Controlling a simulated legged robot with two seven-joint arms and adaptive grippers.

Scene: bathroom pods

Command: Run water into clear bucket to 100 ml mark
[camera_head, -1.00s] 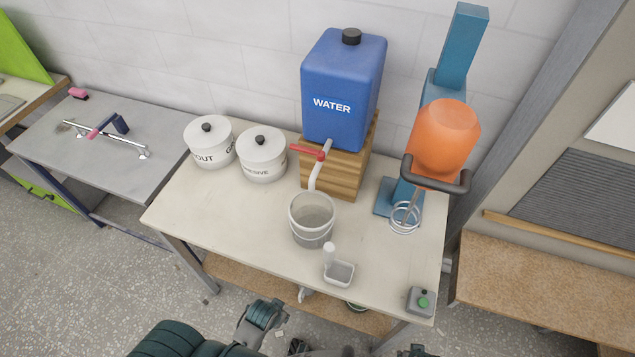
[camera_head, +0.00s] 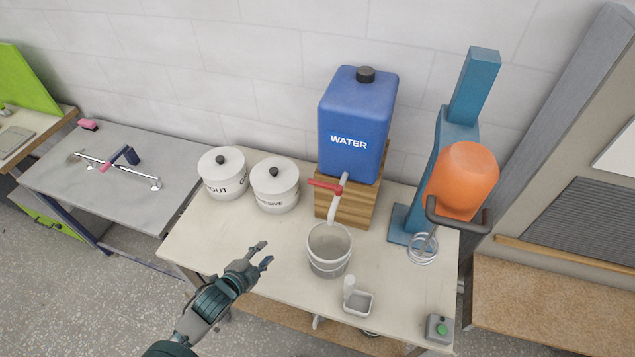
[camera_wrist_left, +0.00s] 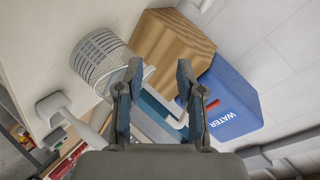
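The clear bucket (camera_head: 329,262) stands upright on the table under the white spout (camera_head: 333,212) of the blue water tank (camera_head: 357,125). The tap's red handle (camera_head: 324,186) points left. I cannot tell whether any water runs or what level the bucket holds; its marks are too small to read. My left gripper (camera_head: 266,254) is open and empty, left of the bucket and apart from it. In the left wrist view, the bucket (camera_wrist_left: 100,57) is at upper left and the tank (camera_wrist_left: 232,100) at right, beyond the spread fingers (camera_wrist_left: 156,85). My right gripper is out of view.
The tank sits on a wooden block (camera_head: 345,208). Two white lidded pots (camera_head: 222,180) stand left of it. A blue mixer stand with an orange motor (camera_head: 463,180) is at right. A white scoop (camera_head: 357,303) and a green-button box (camera_head: 438,329) lie near the front edge.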

